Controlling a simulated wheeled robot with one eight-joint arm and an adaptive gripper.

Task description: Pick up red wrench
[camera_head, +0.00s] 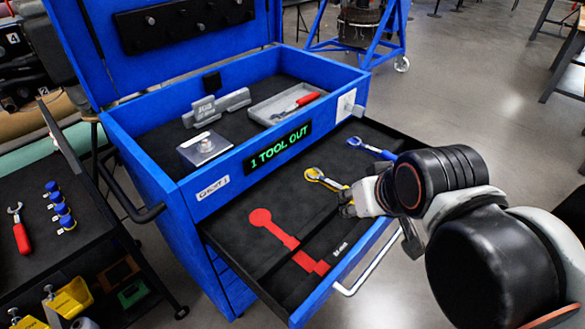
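A red-handled wrench (297,107) lies in a shallow grey tray (262,117) in the open top of the blue tool cabinet (150,185). Another red-handled wrench (20,230) lies on the dark cart at the far left. The open drawer (240,245) has a bare red wrench-shaped marking (283,236). My gripper (349,204) is over the drawer's right part, near a yellow wrench (322,178) and away from both red wrenches. The arm partly hides it, and whether its fingers are open or shut is unclear.
A blue wrench (370,148) lies farther back in the drawer, partly hidden by my arm. A green display (278,147) reads "1 TOOL OUT". A grey block (216,107) and a metal box (205,149) share the cabinet top. The raised lid (95,50) stands behind.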

